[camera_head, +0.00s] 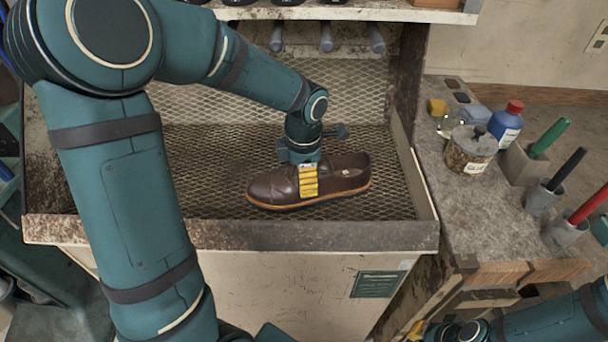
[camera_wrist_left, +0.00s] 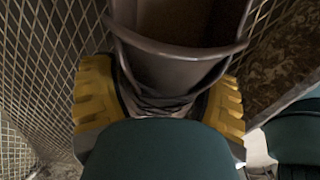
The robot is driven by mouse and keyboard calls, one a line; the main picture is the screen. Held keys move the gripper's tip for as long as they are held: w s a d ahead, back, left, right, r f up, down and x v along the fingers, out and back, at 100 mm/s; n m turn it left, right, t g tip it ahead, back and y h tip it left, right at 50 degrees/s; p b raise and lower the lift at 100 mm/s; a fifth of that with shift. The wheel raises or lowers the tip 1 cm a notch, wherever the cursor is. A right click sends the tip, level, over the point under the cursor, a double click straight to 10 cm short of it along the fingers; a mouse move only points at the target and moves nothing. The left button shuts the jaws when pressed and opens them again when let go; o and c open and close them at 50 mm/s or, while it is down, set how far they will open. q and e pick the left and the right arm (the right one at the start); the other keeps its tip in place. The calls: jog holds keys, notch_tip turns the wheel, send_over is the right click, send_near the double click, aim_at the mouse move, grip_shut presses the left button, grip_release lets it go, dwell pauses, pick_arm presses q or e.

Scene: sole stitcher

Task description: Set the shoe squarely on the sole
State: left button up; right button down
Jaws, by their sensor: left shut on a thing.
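A brown leather shoe (camera_head: 345,172) is on the wire mesh of the booth, toe to the left and heel to the right. A tan sole edge (camera_head: 290,206) runs along its bottom; I cannot tell whether this is a separate sole or how squarely they line up. My left gripper (camera_head: 308,182) comes down from above and is shut on the shoe near its middle. In the left wrist view its yellow fingers (camera_wrist_left: 160,105) press on both sides of the shoe (camera_wrist_left: 175,70). My right gripper (camera_head: 416,330) barely shows at the bottom edge; its fingers are mostly hidden.
The mesh booth has a raised front edge (camera_head: 110,231) and a right side wall (camera_head: 412,165). On the bench at right stand a lidded jar (camera_head: 470,152), a blue bottle with a red cap (camera_head: 506,125) and cups holding handled tools. Bare mesh lies left of the shoe.

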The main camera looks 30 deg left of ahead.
pick_arm(q)
jog(key=shift+f+b, duration=0.15)
jog(key=shift+b, duration=0.15)
dwell(1.1)
jog(key=o, duration=1.2)
jog(key=shift+c, duration=0.2)
notch_tip(320, 180, up, 12)
